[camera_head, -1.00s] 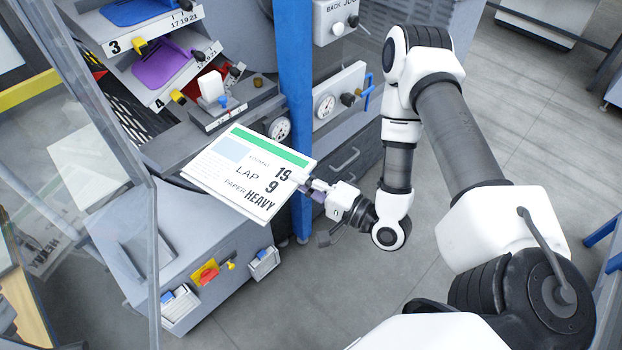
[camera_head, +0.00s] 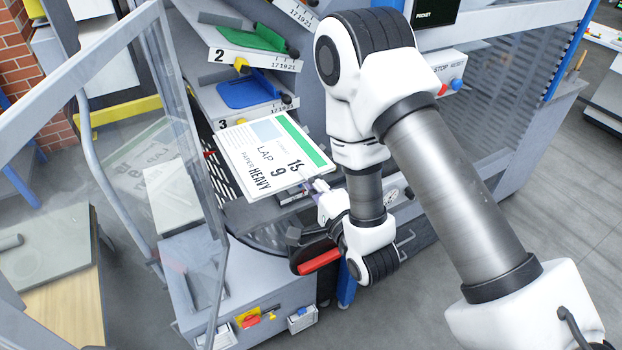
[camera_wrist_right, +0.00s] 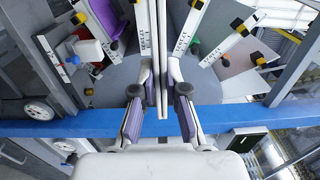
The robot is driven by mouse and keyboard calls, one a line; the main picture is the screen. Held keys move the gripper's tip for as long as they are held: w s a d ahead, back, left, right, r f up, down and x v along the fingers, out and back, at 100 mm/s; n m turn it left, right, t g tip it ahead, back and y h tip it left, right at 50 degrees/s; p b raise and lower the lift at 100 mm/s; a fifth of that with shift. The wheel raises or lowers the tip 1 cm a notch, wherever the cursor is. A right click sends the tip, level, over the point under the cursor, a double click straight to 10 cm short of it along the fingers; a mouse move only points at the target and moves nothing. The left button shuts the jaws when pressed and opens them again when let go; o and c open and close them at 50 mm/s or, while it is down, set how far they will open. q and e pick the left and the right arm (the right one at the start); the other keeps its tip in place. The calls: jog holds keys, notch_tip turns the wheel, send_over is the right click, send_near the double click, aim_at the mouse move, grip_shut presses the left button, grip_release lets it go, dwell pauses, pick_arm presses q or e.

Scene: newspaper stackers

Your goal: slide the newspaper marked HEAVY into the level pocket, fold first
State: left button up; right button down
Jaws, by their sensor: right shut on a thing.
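The newspaper marked HEAVY (camera_head: 238,150) is a flat white sheaf with a green band, a pale blue block and the words LAP 9 and PAPER HEAVY. My right gripper (camera_head: 316,187) is shut on its near right edge and holds it up in front of the stacker. In the right wrist view the newspaper (camera_wrist_right: 150,50) shows edge-on between the purple-padded fingers (camera_wrist_right: 160,100). Pocket 2 (camera_head: 228,54) has a green pad and pocket 3 (camera_head: 240,110) a blue pad. Lower pockets are hidden behind the newspaper. I cannot tell which pocket is level. My left gripper is out of view.
A clear hinged panel (camera_head: 150,150) stands left of the newspaper. A grey cabinet (camera_head: 195,265) with a red-and-yellow switch (camera_head: 248,317) is below. A STOP/RESET box (camera_head: 446,72) is at the upper right.

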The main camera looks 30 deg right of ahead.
aim_at(282, 141)
jog(key=shift+w, duration=0.45)
jog(key=w, duration=1.2)
jog(key=shift+a, duration=0.1)
jog(key=w+f+b, duration=0.1)
jog(key=w+b, duration=0.6)
jog(key=w, duration=1)
jog(key=shift+a, duration=0.3)
jog(key=shift+s+f+b, duration=0.1)
jog(key=shift+f+b, duration=0.15)
jog(key=shift+b, duration=0.1)
jog(key=shift+d, duration=0.75)
jog(key=c, duration=1.1)
grip_release()
jog(key=shift+c, duration=0.2)
